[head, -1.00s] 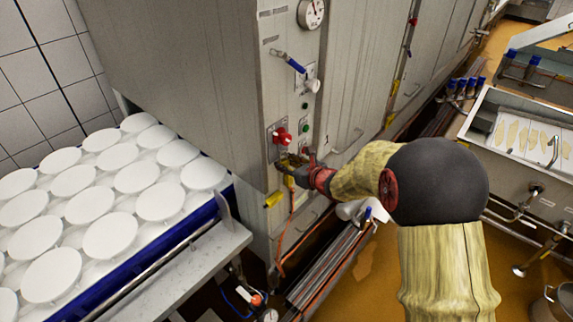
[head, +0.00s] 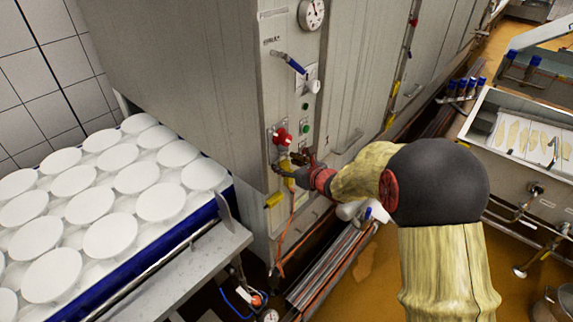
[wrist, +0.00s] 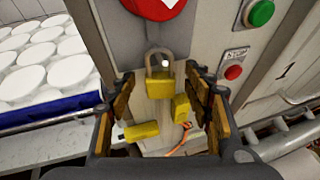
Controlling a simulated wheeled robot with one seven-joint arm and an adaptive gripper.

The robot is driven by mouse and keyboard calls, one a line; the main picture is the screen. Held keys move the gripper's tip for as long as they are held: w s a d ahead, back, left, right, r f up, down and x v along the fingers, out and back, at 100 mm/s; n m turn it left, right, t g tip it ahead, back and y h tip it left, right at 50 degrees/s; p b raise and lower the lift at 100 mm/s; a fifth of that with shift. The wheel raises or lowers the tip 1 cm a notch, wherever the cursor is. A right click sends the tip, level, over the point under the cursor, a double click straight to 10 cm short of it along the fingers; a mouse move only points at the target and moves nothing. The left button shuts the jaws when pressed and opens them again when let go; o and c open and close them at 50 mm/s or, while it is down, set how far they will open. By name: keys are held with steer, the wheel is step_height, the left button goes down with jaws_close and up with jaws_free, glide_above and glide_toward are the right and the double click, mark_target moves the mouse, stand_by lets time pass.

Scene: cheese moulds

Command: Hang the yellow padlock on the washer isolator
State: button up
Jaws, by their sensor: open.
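The red washer isolator (head: 282,136) is on the narrow cabinet face; its lower part shows at the top of the wrist view (wrist: 155,8). A yellow padlock (wrist: 160,86) with a grey shackle is upright just below the isolator. Its shackle top lies over the grey plate under the red disc; I cannot tell whether it passes through a hole there. My gripper (wrist: 162,103) is open, its fingers on either side of the padlock with gaps visible. In the head view my gripper (head: 298,172) is just below the isolator and mostly hides the padlock.
Two other yellow pieces, a block (wrist: 141,131) and a tilted one (wrist: 182,108) by an orange cord, are below the padlock. Green (wrist: 261,13) and red (wrist: 233,72) buttons are to the right. A rack of white moulds (head: 110,235) stands left of the cabinet.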

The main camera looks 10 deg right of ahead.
steer(key=v, duration=1.2)
steer(key=s+a+f+n+g+y+b, duration=0.15)
steer(key=s+a+n+g, duration=0.3)
steer(key=s+n, duration=0.55)
steer(key=s+a+f+n+g+y, duration=0.15)
steer(key=s+a+n+g, duration=0.3)
steer(key=s+n, duration=0.45)
steer(key=s+d+r+n+t+h+b, duration=0.1)
steer(key=s+d+r+n+h+b, duration=0.1)
steer(key=s+n, duration=0.4)
steer(key=s+d+r+n+t+h+b, duration=0.1)
steer(key=s+d+r+n+h+b, duration=0.1)
steer(key=s+d+n+h+b, duration=0.2)
steer(key=s+n+h, duration=0.1)
steer(key=s+n, duration=0.1)
steer(key=shift+s+d+r+n+h, duration=0.2)
steer(key=shift+s+d+n+h, duration=0.1)
steer(key=shift+n+h, duration=0.1)
